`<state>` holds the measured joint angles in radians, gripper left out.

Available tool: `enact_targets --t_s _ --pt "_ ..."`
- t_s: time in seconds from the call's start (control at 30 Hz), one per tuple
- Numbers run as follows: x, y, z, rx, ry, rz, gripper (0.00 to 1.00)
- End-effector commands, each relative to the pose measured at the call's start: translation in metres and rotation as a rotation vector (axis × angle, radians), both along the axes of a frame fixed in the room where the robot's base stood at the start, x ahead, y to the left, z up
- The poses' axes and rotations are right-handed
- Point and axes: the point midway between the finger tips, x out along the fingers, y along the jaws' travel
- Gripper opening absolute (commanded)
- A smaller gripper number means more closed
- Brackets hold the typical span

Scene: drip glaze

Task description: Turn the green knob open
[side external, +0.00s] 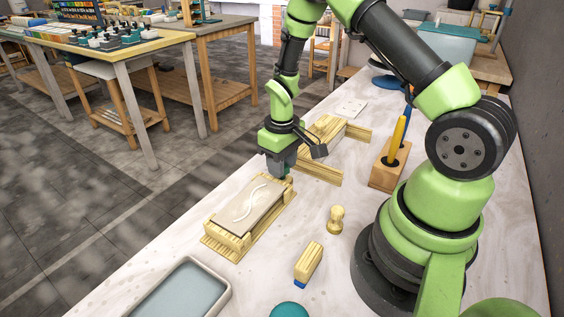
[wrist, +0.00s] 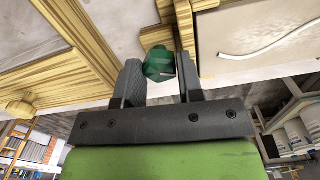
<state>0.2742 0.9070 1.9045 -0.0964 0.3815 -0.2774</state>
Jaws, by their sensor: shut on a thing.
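The green knob (wrist: 158,64) shows in the wrist view between my gripper's dark jaws (wrist: 160,76), which are shut on it. It sits beside a wooden part at the end of a wooden frame (wrist: 186,30). In the side view, my gripper (side external: 281,168) is down at the far end of the wooden frame (side external: 218,242) that holds a grey tile (side external: 240,214) with a wavy white line. The knob is hidden there behind the gripper. I cannot tell how far the knob is turned.
Wooden rails (side external: 320,173) lie just right of my gripper. A wooden holder (side external: 388,176) with blue and yellow tools stands farther right. A small wooden knob-shaped piece (side external: 336,220), a blue-tipped block (side external: 309,263) and a tray of pale liquid (side external: 180,293) are nearer the camera.

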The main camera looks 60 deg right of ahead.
Motion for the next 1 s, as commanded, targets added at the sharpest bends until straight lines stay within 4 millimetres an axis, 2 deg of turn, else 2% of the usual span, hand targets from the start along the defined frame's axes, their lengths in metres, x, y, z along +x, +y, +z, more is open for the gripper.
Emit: enact_targets --t_s 0.2,0.5,1.0 --pt "-0.0004 0.0002 0.0007 0.001 0.002 0.180 0.11" --pt "-0.0004 0.0002 0.0007 0.001 0.002 0.350 0.11" --pt "-0.0005 0.0001 0.0007 0.001 0.002 0.425 0.11"
